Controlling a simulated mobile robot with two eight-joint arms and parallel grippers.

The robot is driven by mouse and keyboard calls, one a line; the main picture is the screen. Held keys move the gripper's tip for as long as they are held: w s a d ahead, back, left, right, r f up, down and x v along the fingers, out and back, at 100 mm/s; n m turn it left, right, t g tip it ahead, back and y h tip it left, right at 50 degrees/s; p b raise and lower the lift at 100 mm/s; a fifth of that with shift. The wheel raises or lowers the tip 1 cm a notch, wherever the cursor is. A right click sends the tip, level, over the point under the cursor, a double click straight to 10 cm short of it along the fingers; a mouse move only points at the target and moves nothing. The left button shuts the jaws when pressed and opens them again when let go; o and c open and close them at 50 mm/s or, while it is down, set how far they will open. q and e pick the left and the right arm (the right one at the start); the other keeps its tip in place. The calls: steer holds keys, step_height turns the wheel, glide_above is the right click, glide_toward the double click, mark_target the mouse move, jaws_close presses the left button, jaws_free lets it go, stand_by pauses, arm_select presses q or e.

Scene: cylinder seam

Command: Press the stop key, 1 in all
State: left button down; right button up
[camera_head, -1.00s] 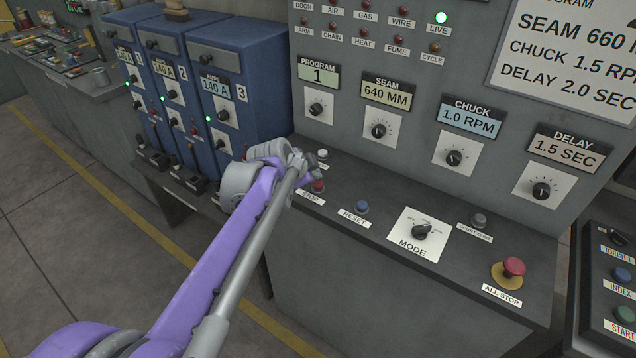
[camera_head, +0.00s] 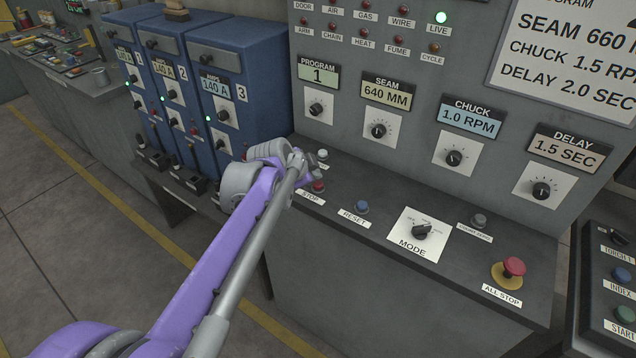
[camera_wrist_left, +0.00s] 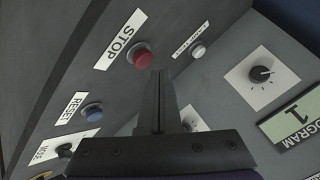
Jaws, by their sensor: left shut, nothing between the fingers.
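The red stop key (camera_head: 318,186) sits on the sloped console desk above its STOP label (camera_head: 311,198). It also shows in the left wrist view (camera_wrist_left: 142,58), with the STOP label (camera_wrist_left: 119,40) beside it. My left gripper (camera_head: 316,174) is shut and empty, just above and beside the key. In the left wrist view its closed fingers (camera_wrist_left: 160,80) point toward the desk close to the key. I cannot tell whether the tips touch it. My right gripper is not in view.
A white key (camera_head: 323,154) lies behind the stop key, a blue RESET key (camera_head: 361,207) to its right. The MODE knob (camera_head: 421,231) and red ALL STOP button (camera_head: 513,267) are farther right. Blue power units (camera_head: 262,75) stand to the left of the console.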

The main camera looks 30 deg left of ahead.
mark_target(315, 185)
arm_select(q)
steer(key=shift+f, duration=0.15)
steer(key=shift+f, duration=0.3)
steer(key=shift+f, duration=0.5)
stand_by(0.7)
stand_by(0.4)
steer(key=shift+r+p, duration=0.65)
steer(key=shift+r, duration=0.3)
step_height(315, 185, up, 5)
steer(key=p, duration=0.4)
